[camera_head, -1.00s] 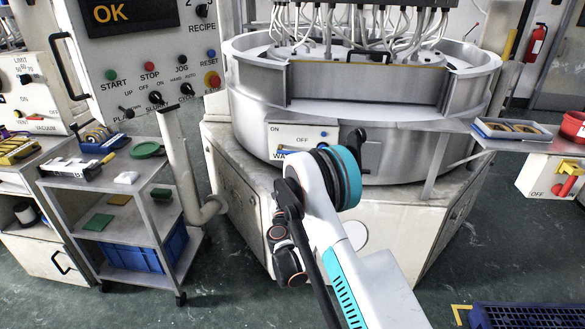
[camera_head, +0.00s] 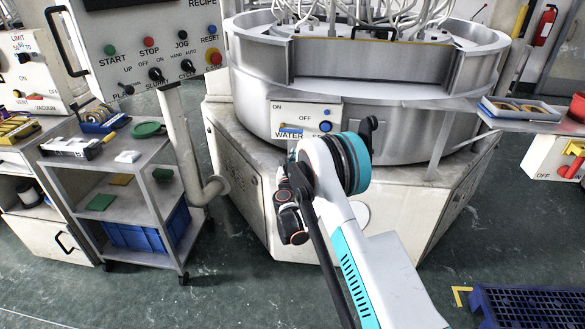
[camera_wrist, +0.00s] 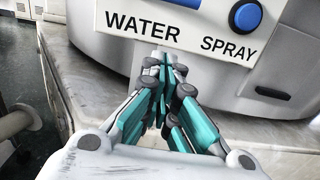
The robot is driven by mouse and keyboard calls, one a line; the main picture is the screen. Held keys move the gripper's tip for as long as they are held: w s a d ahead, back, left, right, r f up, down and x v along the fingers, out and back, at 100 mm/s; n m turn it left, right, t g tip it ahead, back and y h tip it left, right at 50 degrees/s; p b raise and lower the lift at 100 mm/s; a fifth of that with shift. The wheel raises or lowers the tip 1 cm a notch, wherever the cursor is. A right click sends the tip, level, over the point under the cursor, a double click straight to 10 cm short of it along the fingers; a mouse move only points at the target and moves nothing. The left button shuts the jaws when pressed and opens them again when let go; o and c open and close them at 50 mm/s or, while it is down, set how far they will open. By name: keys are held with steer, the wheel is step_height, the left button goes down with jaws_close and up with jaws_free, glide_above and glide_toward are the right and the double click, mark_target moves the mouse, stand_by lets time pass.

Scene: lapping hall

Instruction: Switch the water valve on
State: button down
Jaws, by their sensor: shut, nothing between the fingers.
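The water valve panel (camera_head: 305,112) is a white plate on the front of the round metal machine, marked ON, OFF and WATER. Its blue lever (camera_head: 291,130) lies roughly level above the WATER label, on the left half. In the wrist view only the lever's lower edge (camera_wrist: 186,3) shows at the top; the ON and OFF marks are out of that view. A round blue knob (camera_wrist: 246,17) sits right of it, above SPRAY. My gripper (camera_wrist: 165,72) is shut and empty, just below the WATER label.
A control console (camera_head: 150,50) with knobs and buttons stands at left. A grey trolley (camera_head: 125,217) stands below it. A side shelf with a blue tray (camera_head: 520,108) juts out at right, above a box with a red and yellow switch (camera_head: 572,158). A blue pallet (camera_head: 525,305) lies at lower right.

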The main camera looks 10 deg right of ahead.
steer(key=w+r+b, duration=0.1)
steer(key=r, duration=0.1)
steer(key=w+d+r+b, duration=0.1)
steer(key=w+r, duration=0.1)
steer(key=shift+w, duration=0.15)
steer(key=shift+w, duration=0.1)
stand_by(0.4)
steer(key=shift+d+r, duration=0.1)
steer(key=shift+r, duration=0.05)
steer(key=shift+n, duration=0.4)
